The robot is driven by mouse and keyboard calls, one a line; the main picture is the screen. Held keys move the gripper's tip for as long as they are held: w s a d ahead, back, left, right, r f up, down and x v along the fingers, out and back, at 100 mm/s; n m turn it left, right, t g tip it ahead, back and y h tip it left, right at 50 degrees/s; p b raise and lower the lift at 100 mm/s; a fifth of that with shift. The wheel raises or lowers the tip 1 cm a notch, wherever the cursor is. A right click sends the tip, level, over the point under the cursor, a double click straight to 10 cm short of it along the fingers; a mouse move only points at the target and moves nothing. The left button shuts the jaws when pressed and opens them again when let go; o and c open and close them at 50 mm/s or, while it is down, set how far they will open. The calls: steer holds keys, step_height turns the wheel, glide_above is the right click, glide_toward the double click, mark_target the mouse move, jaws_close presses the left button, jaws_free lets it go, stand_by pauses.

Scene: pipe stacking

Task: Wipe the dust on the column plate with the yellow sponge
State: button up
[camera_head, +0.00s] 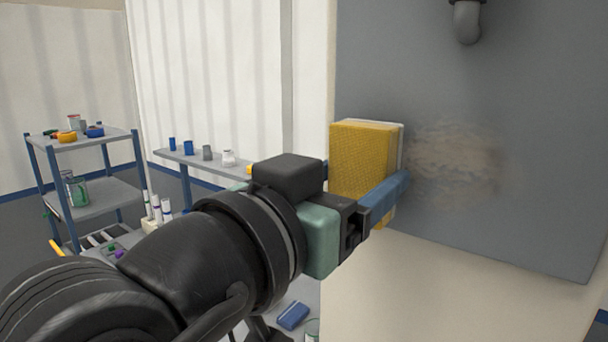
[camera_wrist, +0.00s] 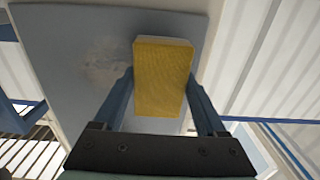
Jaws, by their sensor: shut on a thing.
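The yellow sponge (camera_head: 362,158) is upright between the blue fingers of my gripper (camera_head: 388,196), which is shut on it. It has a pale layer on its far side, facing the plate. In the wrist view the sponge (camera_wrist: 163,80) sits between both fingers of my gripper (camera_wrist: 160,95). The grey column plate (camera_head: 560,120) stands at the right. A brownish dust patch (camera_head: 455,160) lies on it, just right of the sponge. The dust also shows in the wrist view (camera_wrist: 105,62), left of the sponge. I cannot tell whether the sponge touches the plate.
A grey pipe elbow (camera_head: 467,22) sticks out of the plate above the dust. A shelf cart (camera_head: 95,195) and a side table (camera_head: 205,165) with small cups stand at the left. A blue box (camera_head: 293,315) lies on the floor below my arm.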

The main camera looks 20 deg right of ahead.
mark_target(537, 195)
steer(key=shift+x, duration=0.85)
steer(key=shift+s+d, duration=0.55)
steer(key=shift+s, duration=0.2)
steer(key=shift+s+d, duration=0.55)
steer(key=shift+s, duration=0.2)
steer(key=shift+s+d+p, duration=0.25)
steer(key=shift+s+d, duration=0.9)
steer(key=shift+s, duration=0.25)
steer(key=shift+s+d+p, duration=0.2)
steer(key=shift+s+d, duration=1)
steer(key=shift+s, duration=0.2)
steer(key=shift+s+d+f+b, duration=0.15)
steer(key=shift+s+d+b, duration=0.45)
steer(key=shift+s, duration=0.25)
steer(key=shift+s+d+b, duration=0.45)
steer(key=shift+s+b, duration=0.1)
steer(key=shift+b, duration=0.45)
